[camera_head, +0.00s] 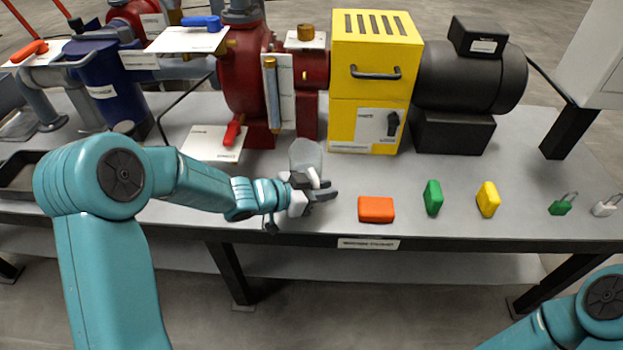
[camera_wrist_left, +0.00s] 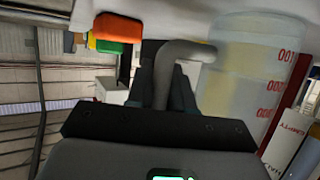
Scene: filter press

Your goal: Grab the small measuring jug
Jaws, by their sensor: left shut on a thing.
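The small measuring jug (camera_head: 305,154) is clear and stands on the grey bench, partly hidden behind my left gripper in the head view. In the left wrist view the jug (camera_wrist_left: 250,75) shows red graduation marks, and its grey handle (camera_wrist_left: 175,62) runs to between my fingers. My left gripper (camera_head: 325,190) is shut on the handle, at the front side of the jug. I cannot tell whether the jug is clear of the bench. My right gripper is out of view; only part of my right arm shows at the bottom right of the head view.
An orange block (camera_head: 376,209), a green block (camera_head: 433,197) and a yellow block (camera_head: 488,199) lie to the right, with two padlocks (camera_head: 562,205) beyond. A red pump (camera_head: 243,75) and a yellow cabinet (camera_head: 370,75) stand behind. The bench's front edge is close to my gripper.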

